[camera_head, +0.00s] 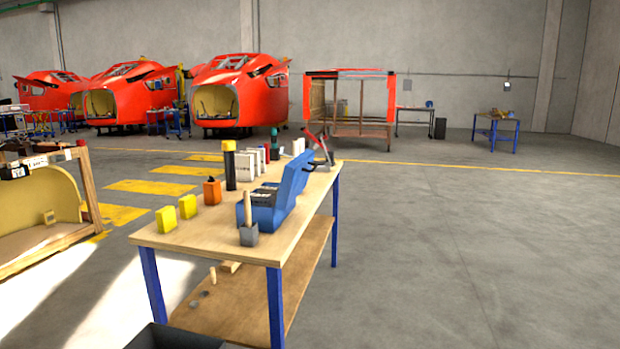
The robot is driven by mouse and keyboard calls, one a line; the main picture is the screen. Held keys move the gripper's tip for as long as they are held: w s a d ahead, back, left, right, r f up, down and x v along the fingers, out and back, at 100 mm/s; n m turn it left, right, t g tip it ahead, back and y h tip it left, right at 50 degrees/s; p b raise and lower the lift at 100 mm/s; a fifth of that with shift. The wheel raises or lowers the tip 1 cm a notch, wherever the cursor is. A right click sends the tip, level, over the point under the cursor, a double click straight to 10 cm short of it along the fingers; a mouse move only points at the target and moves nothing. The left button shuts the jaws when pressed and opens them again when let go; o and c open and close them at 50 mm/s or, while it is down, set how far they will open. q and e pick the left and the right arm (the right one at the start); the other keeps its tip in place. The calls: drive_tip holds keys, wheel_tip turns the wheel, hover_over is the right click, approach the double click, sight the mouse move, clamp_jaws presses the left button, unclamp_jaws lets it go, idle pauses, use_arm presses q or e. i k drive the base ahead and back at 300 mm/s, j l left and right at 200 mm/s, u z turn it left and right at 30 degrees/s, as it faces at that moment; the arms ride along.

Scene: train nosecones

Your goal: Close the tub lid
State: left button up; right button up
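A blue tub (264,217) stands on the wooden table top near its right edge. Its blue lid (292,182) stands raised and tilted on the right side of the tub, so the tub is open. Dark items with white markings (264,196) show at the tub's opening; I cannot tell what they are. Neither of my grippers is in view.
The wooden table (180,238) has blue legs and a lower shelf. A grey block holding a wooden handle (248,232) stands in front of the tub. Yellow blocks (166,219), an orange box (212,192) and a black-and-yellow cylinder (230,168) stand left. The floor right is clear.

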sight(288, 192)
drive_tip(key=i+u, duration=0.2)
drive_tip(key=u, duration=0.2)
drive_tip(key=i+l+u, duration=0.15)
drive_tip(key=u, duration=0.2)
drive_tip(key=i+l+u, duration=0.15)
drive_tip(key=i+l, duration=0.15)
drive_tip(key=i+l+u, duration=0.2)
drive_tip(key=l, duration=0.2)
